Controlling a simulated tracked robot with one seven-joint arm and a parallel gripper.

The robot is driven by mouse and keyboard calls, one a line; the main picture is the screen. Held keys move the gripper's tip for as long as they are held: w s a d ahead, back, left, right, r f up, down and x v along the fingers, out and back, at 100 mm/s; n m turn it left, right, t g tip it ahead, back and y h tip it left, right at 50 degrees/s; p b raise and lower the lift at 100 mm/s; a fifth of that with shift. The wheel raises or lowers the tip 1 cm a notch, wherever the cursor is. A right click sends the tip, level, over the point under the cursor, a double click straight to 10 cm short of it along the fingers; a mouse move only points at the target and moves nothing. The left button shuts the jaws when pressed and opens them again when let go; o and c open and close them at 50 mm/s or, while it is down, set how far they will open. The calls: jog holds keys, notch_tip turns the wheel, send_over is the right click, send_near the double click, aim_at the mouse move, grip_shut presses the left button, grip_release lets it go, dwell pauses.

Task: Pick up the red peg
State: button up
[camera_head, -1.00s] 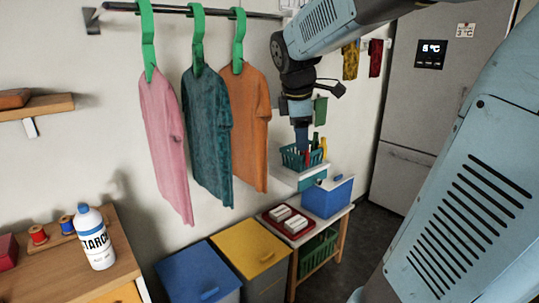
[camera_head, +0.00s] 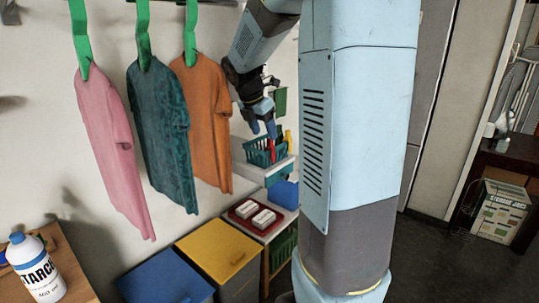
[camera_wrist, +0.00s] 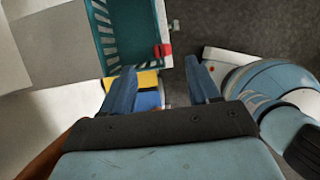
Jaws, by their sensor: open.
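The red peg (camera_wrist: 162,50) sits at the right rim of a teal basket (camera_wrist: 107,38) in the wrist view. A red piece, likely the same peg (camera_head: 272,149), shows at the basket in the head view (camera_head: 258,160). My gripper (camera_head: 262,130) is over the basket, fingers pointing down. In the wrist view its two blue fingers (camera_wrist: 160,72) are apart, with nothing held between them. The peg appears just beyond the fingertips, roughly midway between them; the exact distance is unclear.
The basket stands on a pale wall shelf (camera_head: 252,174). An orange shirt (camera_head: 203,125) hangs just left of my arm. Below are a red tray (camera_head: 240,220), a blue box (camera_head: 284,194) and a yellow-lidded bin (camera_head: 219,248). A yellow item (camera_head: 288,139) stands by the basket.

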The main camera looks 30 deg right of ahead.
aim_at(270, 146)
jog(key=shift+x, duration=3.85)
jog(key=shift+d, duration=0.1)
jog(key=shift+r, duration=0.1)
jog(key=c, duration=1.1)
jog(key=shift+r, duration=0.1)
jog(key=shift+r, duration=0.4)
notch_tip(270, 146, up, 3)
jog(key=shift+s+f, duration=0.1)
jog(key=shift+f, duration=0.15)
jog(key=s+a+r, duration=0.2)
jog(key=s+r, duration=0.1)
jog(key=s, duration=0.1)
jog(key=s+a+r, duration=0.2)
jog(key=s+r, duration=0.1)
jog(key=s, duration=0.1)
jog(key=s+a+r, duration=0.2)
jog(key=s+r, duration=0.1)
jog(key=s, duration=0.1)
jog(key=shift+s+r, duration=0.25)
jog(key=shift+s, duration=0.1)
